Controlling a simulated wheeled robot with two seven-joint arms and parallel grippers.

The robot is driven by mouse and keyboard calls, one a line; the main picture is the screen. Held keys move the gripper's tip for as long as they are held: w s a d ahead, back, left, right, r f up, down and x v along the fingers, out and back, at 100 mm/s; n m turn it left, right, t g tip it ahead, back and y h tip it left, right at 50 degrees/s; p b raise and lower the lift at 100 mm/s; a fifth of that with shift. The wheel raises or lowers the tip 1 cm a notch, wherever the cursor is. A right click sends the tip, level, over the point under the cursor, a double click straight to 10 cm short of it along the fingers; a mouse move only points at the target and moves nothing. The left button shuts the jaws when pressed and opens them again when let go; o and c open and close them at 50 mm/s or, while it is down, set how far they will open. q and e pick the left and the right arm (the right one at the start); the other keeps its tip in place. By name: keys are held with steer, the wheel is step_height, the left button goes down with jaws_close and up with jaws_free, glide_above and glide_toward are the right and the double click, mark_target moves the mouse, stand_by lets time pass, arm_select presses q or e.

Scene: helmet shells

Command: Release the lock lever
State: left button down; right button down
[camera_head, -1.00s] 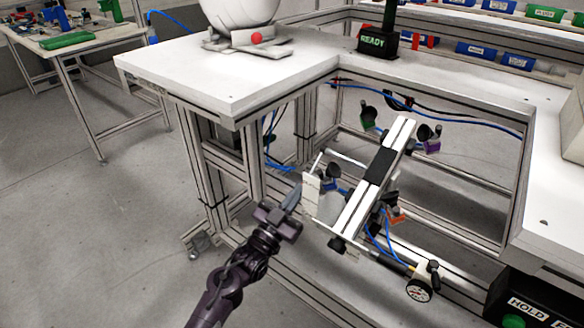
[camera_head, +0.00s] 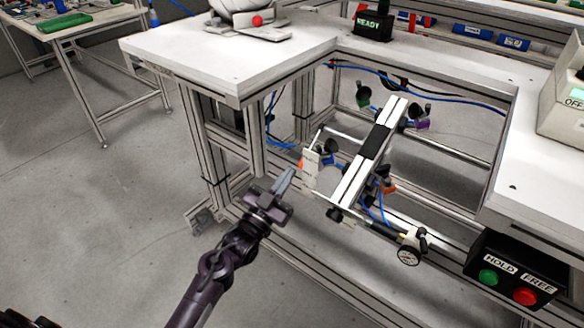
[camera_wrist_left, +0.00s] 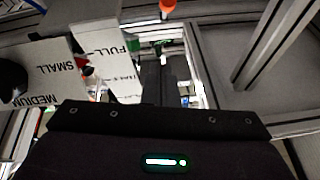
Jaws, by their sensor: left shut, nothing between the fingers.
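My left gripper (camera_head: 287,178) is shut and empty, just left of the white plate (camera_head: 310,165) on the tilted fixture (camera_head: 371,165) under the bench. A small orange part (camera_head: 302,163) shows at that plate's left edge; I cannot tell if it is the lock lever. In the left wrist view the closed fingers (camera_wrist_left: 160,75) point at the fixture, beside a plate lettered FULL (camera_wrist_left: 108,48) and one lettered SMALL and MEDIUM (camera_wrist_left: 52,75). A red-orange tip (camera_wrist_left: 167,7) shows beyond the fingers. I cannot tell whether the fingers touch anything.
The white bench top (camera_head: 235,65) overhangs to the left, with frame legs below. A gauge (camera_head: 409,254) sits low on the fixture. A black box with HOLD and FREE buttons (camera_head: 510,275) is at lower right. Blue hoses cross the fixture.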

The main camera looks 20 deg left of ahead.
arm_select(q)
steer(key=f+v, duration=0.1)
steer(key=v, duration=0.5)
steer(key=shift+a+f, duration=0.25)
arm_select(e)
steer(key=shift+w+f, duration=0.15)
steer(key=shift+w, duration=0.15)
